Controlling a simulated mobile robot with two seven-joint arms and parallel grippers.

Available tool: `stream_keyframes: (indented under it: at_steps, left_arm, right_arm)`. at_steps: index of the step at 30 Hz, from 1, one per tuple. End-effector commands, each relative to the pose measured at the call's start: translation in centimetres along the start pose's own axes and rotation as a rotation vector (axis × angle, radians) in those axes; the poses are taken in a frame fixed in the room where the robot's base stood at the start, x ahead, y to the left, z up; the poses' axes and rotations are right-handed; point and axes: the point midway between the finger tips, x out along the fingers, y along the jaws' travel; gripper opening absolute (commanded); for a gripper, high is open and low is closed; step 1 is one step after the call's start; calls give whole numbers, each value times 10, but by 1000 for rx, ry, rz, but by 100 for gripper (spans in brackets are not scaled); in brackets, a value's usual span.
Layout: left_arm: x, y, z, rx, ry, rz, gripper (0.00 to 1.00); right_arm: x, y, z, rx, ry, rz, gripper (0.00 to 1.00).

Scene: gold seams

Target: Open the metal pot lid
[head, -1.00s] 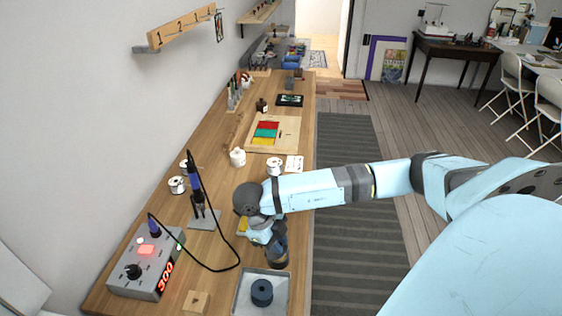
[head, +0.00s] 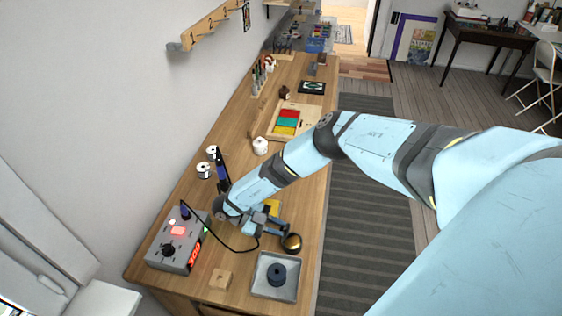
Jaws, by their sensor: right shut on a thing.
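A small round metal pot (head: 291,244) with a dark rim and a gold-coloured, shiny middle stands on the bench just behind the grey tray. Its lid is not clearly distinguishable from my gripper's dark jaws, so I cannot tell how far it is lifted. My right gripper (head: 283,231) reaches over the bench from the right and is shut at the pot's upper left side, on what looks like the lid. The fingertips are small and partly hidden. My left gripper is out of view.
The grey tray (head: 259,285) holds a dark blue spool (head: 277,274). A wooden block (head: 220,279) lies left of it. The soldering station (head: 172,250) and its black cable are near my wrist. A yellow item (head: 272,207) lies behind the gripper.

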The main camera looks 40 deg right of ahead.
Motion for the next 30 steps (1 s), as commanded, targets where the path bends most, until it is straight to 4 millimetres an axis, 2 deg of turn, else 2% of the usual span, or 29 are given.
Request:
stream_keyframes:
  at_steps: [10,27,28,30]
  left_arm:
    - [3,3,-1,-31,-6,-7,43]
    - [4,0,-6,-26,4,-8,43]
    - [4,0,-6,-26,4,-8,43]
    - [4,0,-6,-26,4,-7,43]
  right_arm:
    - [-7,0,4,4,110,-47,0]
    - [-6,1,5,1,135,-56,0]
    - [-6,1,5,1,135,-56,22]
    - [-6,1,5,1,135,-56,38]
